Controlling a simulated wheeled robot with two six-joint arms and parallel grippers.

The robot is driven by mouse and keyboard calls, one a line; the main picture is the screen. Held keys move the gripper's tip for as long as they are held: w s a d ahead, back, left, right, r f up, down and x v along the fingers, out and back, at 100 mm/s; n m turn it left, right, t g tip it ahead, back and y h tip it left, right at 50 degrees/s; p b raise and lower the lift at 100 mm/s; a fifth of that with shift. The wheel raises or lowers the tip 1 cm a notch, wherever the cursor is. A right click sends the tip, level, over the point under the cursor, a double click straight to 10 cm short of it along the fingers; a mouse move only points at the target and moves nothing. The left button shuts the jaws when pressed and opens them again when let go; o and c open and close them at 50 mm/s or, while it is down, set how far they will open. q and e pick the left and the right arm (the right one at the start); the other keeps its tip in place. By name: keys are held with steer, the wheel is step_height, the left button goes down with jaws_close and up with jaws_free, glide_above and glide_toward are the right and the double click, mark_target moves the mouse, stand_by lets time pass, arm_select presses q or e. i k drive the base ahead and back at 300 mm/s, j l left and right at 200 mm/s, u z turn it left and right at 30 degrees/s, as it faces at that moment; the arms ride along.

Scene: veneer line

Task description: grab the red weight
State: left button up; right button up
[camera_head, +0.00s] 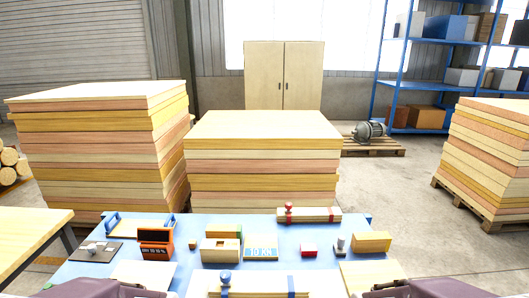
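A small red block (309,251) lies on the blue worktable (285,232), right of centre. A red knobbed piece (289,210) sits at the left end of a red-banded wooden bundle (318,215) at the table's back edge. I cannot tell for certain which of these two is the red weight. My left gripper (137,289) is at the bottom left, and my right gripper (383,289) is at the bottom right. Both are at the table's near side, apart from the red things. Their fingers are mostly cut off by the picture's bottom edge.
A blue-banded bundle (258,286) lies in front. An orange device (156,243) stands left. Tall veneer stacks (262,160) stand behind the table.

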mark_target(306, 249)
steer(key=i+j+z, duration=0.3)
steer(key=i+j, duration=0.3)
steer(key=i+j+z, duration=0.35)
steer(key=i+j, duration=0.3)
steer(key=j, duration=0.1)
